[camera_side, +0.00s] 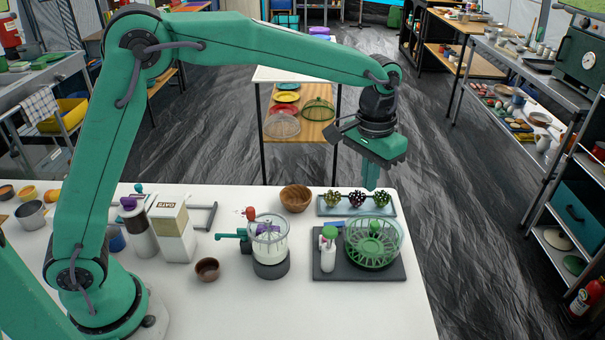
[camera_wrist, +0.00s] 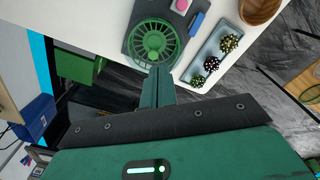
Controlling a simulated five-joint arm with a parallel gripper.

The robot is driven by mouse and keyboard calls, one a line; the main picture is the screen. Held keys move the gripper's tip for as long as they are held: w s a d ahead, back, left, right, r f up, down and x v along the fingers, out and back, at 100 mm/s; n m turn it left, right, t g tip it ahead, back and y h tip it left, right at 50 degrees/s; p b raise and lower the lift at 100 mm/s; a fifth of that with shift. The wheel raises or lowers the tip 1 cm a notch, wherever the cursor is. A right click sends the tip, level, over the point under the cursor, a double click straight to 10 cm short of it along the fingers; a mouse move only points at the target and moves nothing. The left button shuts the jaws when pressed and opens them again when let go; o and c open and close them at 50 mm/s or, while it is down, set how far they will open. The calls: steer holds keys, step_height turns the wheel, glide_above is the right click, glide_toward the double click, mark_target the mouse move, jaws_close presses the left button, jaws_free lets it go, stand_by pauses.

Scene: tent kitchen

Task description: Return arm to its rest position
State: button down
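My green arm reaches from the left, over the white table, to the far right part of it. My gripper (camera_side: 371,178) points down above the table, over the tray and basket area. Its two green fingers show together in the wrist view (camera_wrist: 158,76), with no gap and nothing seen between them. A green slotted basket in a clear bowl (camera_side: 372,243) stands below on a dark board (camera_side: 393,270). In the wrist view the green basket (camera_wrist: 154,40) lies just beyond the fingertips; the gripper appears well above it.
A pale tray (camera_side: 386,209) with several small patterned items lies behind the board. A wooden bowl (camera_side: 295,198), a clear crank container (camera_side: 269,240), a white bottle (camera_side: 328,254), a small brown bowl (camera_side: 207,269) and an oats carton (camera_side: 172,227) stand nearby. The table's front middle is clear.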

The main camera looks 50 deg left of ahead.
steer(key=s+a+r+t, duration=0.1)
steer(key=s+a+r, duration=0.4)
steer(key=a+r, duration=0.1)
steer(key=s+a+t, duration=0.1)
steer(key=s+a, duration=0.3)
steer(key=s, duration=0.2)
steer(key=s+a+n+t, duration=0.1)
steer(key=s+a, duration=0.3)
steer(key=s, duration=0.3)
steer(key=s+a+t, duration=0.2)
steer(key=s+a, duration=0.1)
steer(key=s, duration=0.4)
steer(key=shift+s+a+f, duration=0.25)
steer(key=shift+a+f, duration=0.05)
steer(key=shift+a, duration=0.1)
